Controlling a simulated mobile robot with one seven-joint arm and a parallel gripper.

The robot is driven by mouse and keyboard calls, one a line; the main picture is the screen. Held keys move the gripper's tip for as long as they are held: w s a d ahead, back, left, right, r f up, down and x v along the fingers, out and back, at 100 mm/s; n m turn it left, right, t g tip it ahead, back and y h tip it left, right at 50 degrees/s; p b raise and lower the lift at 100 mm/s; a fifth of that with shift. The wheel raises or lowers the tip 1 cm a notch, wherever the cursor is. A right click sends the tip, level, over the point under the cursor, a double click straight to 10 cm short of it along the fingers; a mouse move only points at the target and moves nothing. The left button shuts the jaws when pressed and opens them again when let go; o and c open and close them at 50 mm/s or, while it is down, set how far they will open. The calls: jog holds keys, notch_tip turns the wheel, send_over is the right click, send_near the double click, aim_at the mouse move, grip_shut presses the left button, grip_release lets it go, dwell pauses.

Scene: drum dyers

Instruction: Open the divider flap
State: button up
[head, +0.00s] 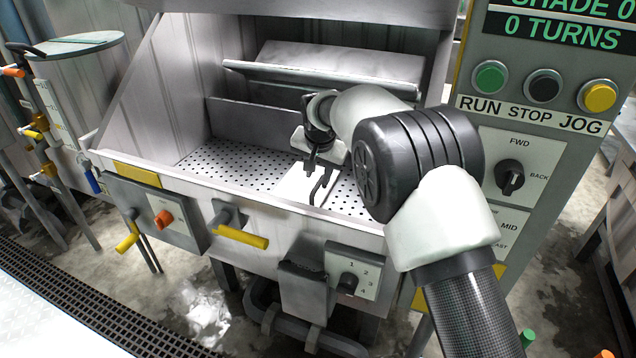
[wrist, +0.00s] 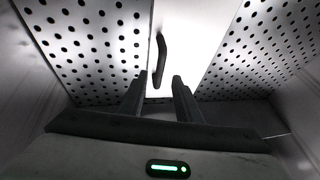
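The divider flap appears to be the plain white panel (head: 296,184) set in the perforated floor of the steel trough. It lies flat, level with the floor as far as I can see. A dark bar handle (head: 325,186) stands on it. In the wrist view the panel (wrist: 195,40) lies between two perforated areas, and its handle (wrist: 160,60) is just beyond my fingertips. My gripper (head: 312,168) is above the panel, close to the handle. In the wrist view my gripper (wrist: 158,82) has its two fingers apart with nothing between them. My arm hides the trough's right part.
The trough's front rim (head: 240,200) and side walls surround the perforated floor (head: 235,165). A grey upright plate (head: 250,122) and a hanging hood (head: 335,68) stand behind. A control panel (head: 535,150) is on the right. A yellow lever (head: 243,237) juts from the front.

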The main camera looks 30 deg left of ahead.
aim_at(318, 185)
jog(key=shift+x, duration=2.35)
grip_shut()
